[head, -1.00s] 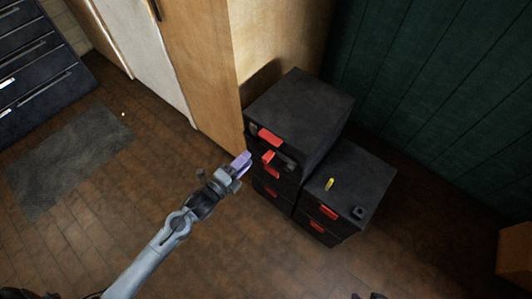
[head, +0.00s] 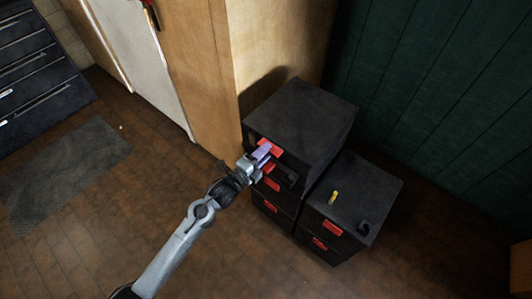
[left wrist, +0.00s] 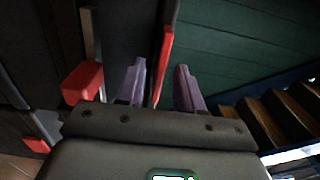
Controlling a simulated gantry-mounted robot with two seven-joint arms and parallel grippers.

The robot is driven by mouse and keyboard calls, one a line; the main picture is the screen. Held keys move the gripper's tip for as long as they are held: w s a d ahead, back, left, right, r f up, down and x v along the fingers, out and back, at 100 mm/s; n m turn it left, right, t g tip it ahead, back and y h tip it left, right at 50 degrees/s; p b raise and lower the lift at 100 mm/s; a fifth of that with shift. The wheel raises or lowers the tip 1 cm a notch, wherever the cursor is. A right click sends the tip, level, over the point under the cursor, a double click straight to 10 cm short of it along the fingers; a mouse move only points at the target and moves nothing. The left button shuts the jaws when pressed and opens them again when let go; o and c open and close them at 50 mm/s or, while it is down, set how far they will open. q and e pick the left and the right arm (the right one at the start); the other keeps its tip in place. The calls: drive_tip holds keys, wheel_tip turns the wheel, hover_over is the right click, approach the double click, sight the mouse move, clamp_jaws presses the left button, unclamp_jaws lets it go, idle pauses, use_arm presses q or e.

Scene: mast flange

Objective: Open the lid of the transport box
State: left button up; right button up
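A black transport box (head: 304,115) with a flat, closed lid tops the taller stack. Red latches are on its front, and the upper red latch (head: 272,148) is at my left gripper (head: 264,153). My left gripper has purple fingers and partly covers this latch in the head view. In the left wrist view, the two fingers (left wrist: 160,85) are apart. My right gripper is out of view.
A lower black box stack (head: 352,195) with red latches stands to the right. A small yellow item (head: 334,197) and a dark item (head: 364,228) lie on it. A wooden cabinet (head: 262,50) stands behind. The brown floor (head: 420,265) at the front is clear.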

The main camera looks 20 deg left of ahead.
use_arm(q)
drive_tip(key=shift+w+d, duration=0.15)
drive_tip(key=shift+w, duration=0.4)
drive_tip(key=shift+c, duration=0.4)
drive_tip(key=shift+s, duration=0.1)
clamp_jaws()
idle(0.6)
